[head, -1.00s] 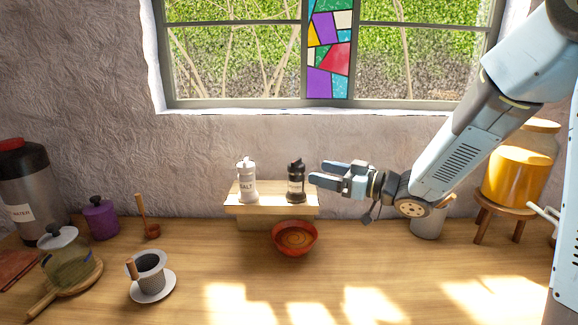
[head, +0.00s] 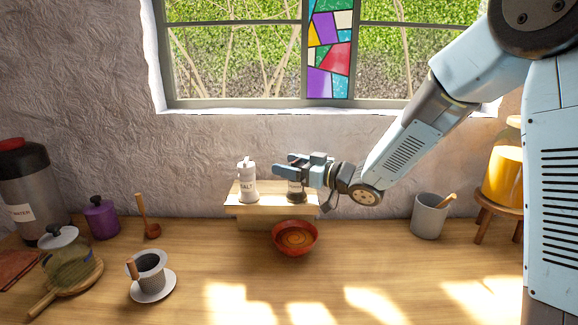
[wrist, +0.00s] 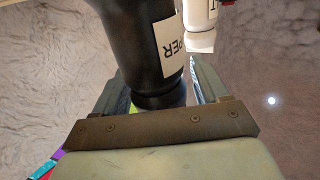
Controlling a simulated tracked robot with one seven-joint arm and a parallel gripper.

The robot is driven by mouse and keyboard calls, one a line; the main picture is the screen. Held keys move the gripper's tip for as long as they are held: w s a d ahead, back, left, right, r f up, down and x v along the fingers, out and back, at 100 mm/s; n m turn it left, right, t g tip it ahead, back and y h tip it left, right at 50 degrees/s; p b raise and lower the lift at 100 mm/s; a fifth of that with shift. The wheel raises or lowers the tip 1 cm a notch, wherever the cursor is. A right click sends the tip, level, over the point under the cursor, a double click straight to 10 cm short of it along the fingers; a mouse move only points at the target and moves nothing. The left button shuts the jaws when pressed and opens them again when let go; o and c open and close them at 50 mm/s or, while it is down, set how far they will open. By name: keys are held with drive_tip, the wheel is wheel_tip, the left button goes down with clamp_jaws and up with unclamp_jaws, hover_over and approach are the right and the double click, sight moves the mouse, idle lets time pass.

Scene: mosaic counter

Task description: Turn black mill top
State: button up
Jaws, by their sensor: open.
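The black pepper mill (head: 296,190) stands on the small wooden shelf (head: 245,210) in the head view. Its top is hidden behind my gripper (head: 283,164). In the wrist view the dark mill (wrist: 142,45), with a white label, reaches down between the two fingers of my gripper (wrist: 160,88). The fingers are open, one on each side of the mill's narrow end, and a gap shows beside it. Whether either finger touches it is unclear. The white salt mill (head: 247,182) stands upright to the left on the same shelf.
A red-brown bowl (head: 295,238) sits on the counter below the shelf. A grey pot (head: 429,216) and a stool with an orange jar (head: 503,180) are at right. A cup on a saucer (head: 152,290) is at left. The front middle counter is clear.

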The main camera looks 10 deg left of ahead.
drive_tip(key=shift+c, duration=0.4)
drive_tip(key=c, duration=0.9)
drive_tip(key=shift+a, duration=0.15)
drive_tip(key=shift+t, duration=0.3)
